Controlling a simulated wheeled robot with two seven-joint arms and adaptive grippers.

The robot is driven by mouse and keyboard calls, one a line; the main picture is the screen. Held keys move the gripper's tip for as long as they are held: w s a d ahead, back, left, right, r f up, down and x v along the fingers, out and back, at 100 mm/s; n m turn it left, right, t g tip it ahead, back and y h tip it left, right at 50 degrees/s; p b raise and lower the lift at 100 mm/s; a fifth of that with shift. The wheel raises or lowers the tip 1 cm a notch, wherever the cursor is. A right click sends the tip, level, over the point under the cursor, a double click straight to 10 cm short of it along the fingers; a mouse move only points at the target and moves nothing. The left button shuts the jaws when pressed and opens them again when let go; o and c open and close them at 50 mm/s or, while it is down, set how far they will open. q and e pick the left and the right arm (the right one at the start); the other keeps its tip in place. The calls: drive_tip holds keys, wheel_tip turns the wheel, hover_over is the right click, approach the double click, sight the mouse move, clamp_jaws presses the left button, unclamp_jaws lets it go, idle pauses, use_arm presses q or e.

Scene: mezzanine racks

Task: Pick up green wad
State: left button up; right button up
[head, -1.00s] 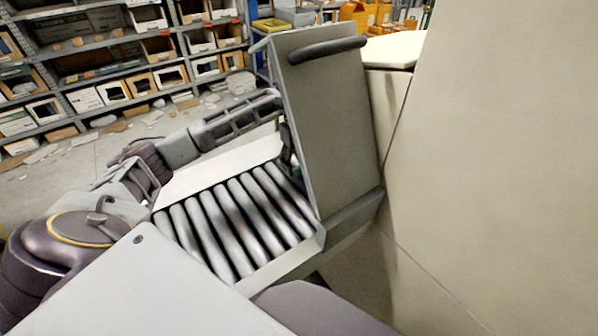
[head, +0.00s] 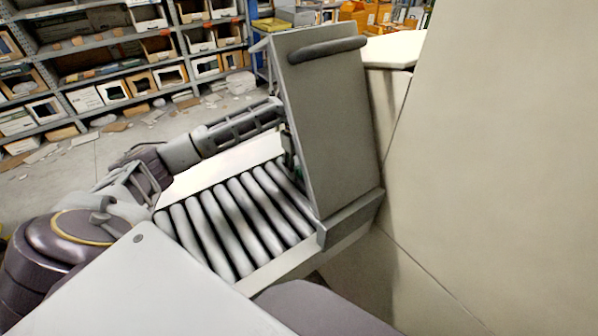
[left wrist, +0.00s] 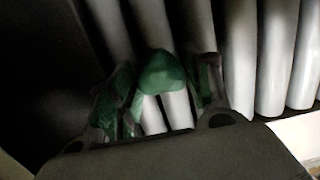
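In the left wrist view, the green wad (left wrist: 161,72) is a smooth, rounded lump over the grey conveyor rollers. My left gripper (left wrist: 163,88) is open, with one dark-and-green finger on each side of the wad. Narrow gaps seem to show between the fingers and the wad, so I see no firm grip. In the head view, my left gripper (head: 289,152) points down by the far end of the roller conveyor (head: 235,222), partly behind the upright grey panel. The wad cannot be made out there. My right gripper is out of view.
The upright grey panel (head: 330,130) with a dark bar on top stands close to the right of my left gripper. A large beige surface (head: 500,150) fills the right side. Shelves with boxes (head: 125,90) stand behind, with litter on the floor. The nearer rollers are clear.

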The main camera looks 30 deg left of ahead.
use_arm(q)
drive_tip(key=shift+c, duration=0.7)
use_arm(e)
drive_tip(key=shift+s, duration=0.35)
use_arm(q)
drive_tip(key=shift+r, duration=0.15)
